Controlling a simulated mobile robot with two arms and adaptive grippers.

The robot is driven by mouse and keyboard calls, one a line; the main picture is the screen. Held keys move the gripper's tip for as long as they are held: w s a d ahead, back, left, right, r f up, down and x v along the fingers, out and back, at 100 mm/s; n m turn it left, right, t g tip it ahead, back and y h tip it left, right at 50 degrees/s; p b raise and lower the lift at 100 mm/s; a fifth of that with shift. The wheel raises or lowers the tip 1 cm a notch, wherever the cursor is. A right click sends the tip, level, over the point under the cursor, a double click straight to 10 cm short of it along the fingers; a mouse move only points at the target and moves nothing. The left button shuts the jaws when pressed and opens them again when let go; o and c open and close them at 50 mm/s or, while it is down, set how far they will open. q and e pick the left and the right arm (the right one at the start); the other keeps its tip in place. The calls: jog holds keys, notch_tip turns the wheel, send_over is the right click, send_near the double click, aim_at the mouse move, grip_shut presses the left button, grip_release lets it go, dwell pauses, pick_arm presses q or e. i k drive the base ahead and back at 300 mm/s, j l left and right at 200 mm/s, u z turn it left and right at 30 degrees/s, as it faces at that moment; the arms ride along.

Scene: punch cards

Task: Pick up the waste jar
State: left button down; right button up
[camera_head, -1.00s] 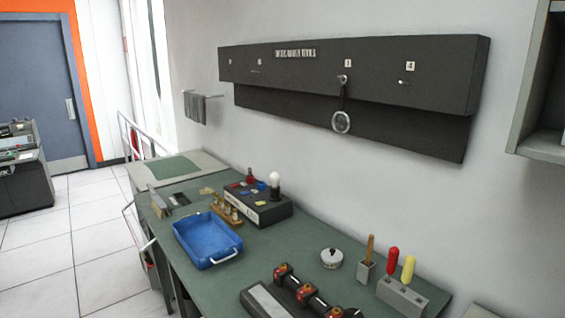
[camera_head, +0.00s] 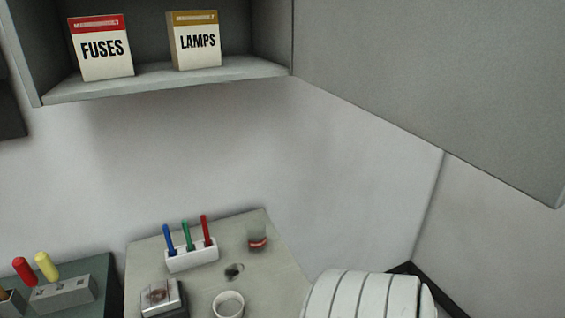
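A small clear jar (camera_head: 257,238) with something red in its lower part stands at the back right of a light grey tabletop (camera_head: 205,262). It may be the waste jar; I can read no label on it. A white round open cup (camera_head: 228,304) stands nearer the front, cut by the lower picture edge. Neither of my grippers is in view.
A white holder (camera_head: 191,255) carries a blue, a green and a red tool. A small box (camera_head: 162,298) and a dark patch (camera_head: 234,271) are nearby. A shelf above holds boxes marked FUSES (camera_head: 102,48) and LAMPS (camera_head: 197,40). A white ribbed form (camera_head: 365,296) fills the lower right.

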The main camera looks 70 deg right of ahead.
aim_at(255, 228)
jog(key=z, duration=1.9)
jog(key=k, duration=1)
jog(key=l+u, duration=0.1)
jog(key=u, duration=0.7)
jog(key=k+u, duration=0.1)
jog(key=u, duration=0.35)
jog(key=i+l, duration=0.1)
jog(key=l, duration=0.4)
jog(key=i+l, duration=0.1)
jog(key=l, duration=0.95)
jog(key=i+l, duration=0.15)
jog(key=l, duration=0.35)
jog(key=i+l, duration=0.1)
jog(key=l, duration=0.4)
jog(key=i+l, duration=0.1)
jog(key=l, duration=0.4)
